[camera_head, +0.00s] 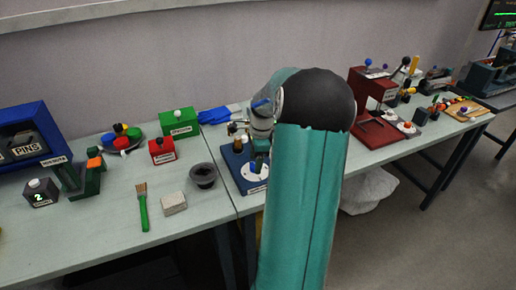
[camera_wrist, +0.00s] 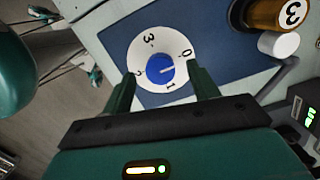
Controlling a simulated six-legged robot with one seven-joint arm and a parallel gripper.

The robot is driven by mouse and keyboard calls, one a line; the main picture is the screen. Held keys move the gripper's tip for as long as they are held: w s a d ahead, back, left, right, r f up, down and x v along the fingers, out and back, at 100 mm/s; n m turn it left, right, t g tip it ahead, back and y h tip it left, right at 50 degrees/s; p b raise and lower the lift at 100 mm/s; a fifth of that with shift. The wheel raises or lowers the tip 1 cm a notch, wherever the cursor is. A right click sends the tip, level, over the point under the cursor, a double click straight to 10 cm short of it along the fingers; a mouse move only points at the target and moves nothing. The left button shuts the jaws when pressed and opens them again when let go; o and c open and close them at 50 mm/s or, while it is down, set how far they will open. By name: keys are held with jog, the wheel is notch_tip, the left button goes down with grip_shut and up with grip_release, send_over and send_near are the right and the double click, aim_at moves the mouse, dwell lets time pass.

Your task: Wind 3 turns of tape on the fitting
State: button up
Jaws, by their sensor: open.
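In the wrist view a white dial (camera_wrist: 138,48) marked 0 to 3 lies on a blue board (camera_wrist: 115,40). A round blue knob (camera_wrist: 160,68) is at its middle, and its pale line points between 0 and 1. My gripper (camera_wrist: 164,86) is open, with one finger on each side of the knob; contact is not clear. A brown cylinder marked 3 (camera_wrist: 272,12) and a white round piece (camera_wrist: 278,45) are at the upper right. In the head view the blue board (camera_head: 235,163) and dial (camera_head: 250,177) are partly hidden by my arm. I cannot pick out the fitting or tape for certain.
A dark cup (camera_head: 203,176), a pale block (camera_head: 174,203) and a green-handled brush (camera_head: 143,212) lie left of the board. Red (camera_head: 161,151) and green (camera_head: 180,123) boxes stand behind. A red stand (camera_head: 372,95) is at the right. The table's front edge is close to the board.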

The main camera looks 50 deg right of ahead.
jog(key=shift+f, duration=0.55)
jog(key=c, duration=1.2)
jog(key=shift+o, duration=0.2)
jog(key=shift+a, duration=0.1)
jog(key=m, duration=0.3)
jog(key=shift+m, duration=0.3)
